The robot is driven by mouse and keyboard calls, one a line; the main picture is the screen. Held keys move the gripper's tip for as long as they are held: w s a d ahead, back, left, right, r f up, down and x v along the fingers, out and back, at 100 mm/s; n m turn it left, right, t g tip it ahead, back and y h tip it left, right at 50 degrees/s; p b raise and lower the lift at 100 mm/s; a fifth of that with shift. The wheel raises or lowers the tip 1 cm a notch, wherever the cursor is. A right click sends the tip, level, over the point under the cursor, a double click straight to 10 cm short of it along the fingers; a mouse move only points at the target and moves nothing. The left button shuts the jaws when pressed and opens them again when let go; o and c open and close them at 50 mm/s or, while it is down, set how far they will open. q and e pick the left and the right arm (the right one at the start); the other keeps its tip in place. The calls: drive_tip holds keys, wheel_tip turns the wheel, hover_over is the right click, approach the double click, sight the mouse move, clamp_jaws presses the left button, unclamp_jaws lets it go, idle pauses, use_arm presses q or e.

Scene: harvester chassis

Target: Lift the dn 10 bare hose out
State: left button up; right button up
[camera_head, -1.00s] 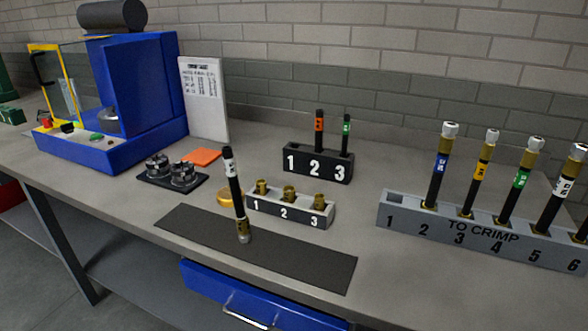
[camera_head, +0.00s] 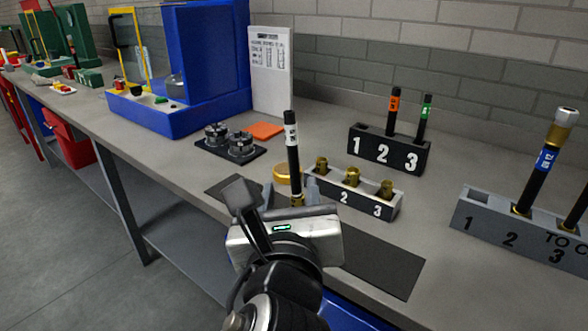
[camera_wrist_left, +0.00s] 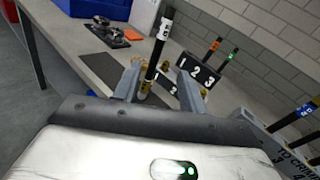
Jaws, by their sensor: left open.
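A black hose with a white band (camera_head: 292,150) stands upright at the dark mat, with brass at its lower end; it also shows in the left wrist view (camera_wrist_left: 160,45). Two bare-topped hoses stand in the black rack (camera_head: 360,160): an orange-banded one (camera_head: 392,112) at 2 and a green-banded one (camera_head: 423,118) at 3. I cannot read which is dn 10. My left gripper (camera_head: 289,190) is open, its fingers on either side of the white-banded hose in the left wrist view (camera_wrist_left: 163,72). Contact cannot be told. My right gripper is out of view.
A small grey rack (camera_head: 360,203) with brass fittings stands just right of the gripper. The dark mat (camera_head: 385,268) lies in front. The TO CRIMP rack (camera_head: 480,228) is at the right; the blue machine (camera_head: 205,60) and round dies (camera_head: 240,146) are at the back left.

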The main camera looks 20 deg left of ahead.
sight(292, 142)
use_arm(q)
drive_tip(key=shift+m, duration=0.4)
drive_tip(key=x, duration=0.5)
drive_tip(key=r+x, duration=0.1)
drive_tip(key=x, duration=0.9)
drive_tip(key=shift+w+a+r, duration=0.25)
drive_tip(key=shift+r, duration=0.1)
clamp_jaws()
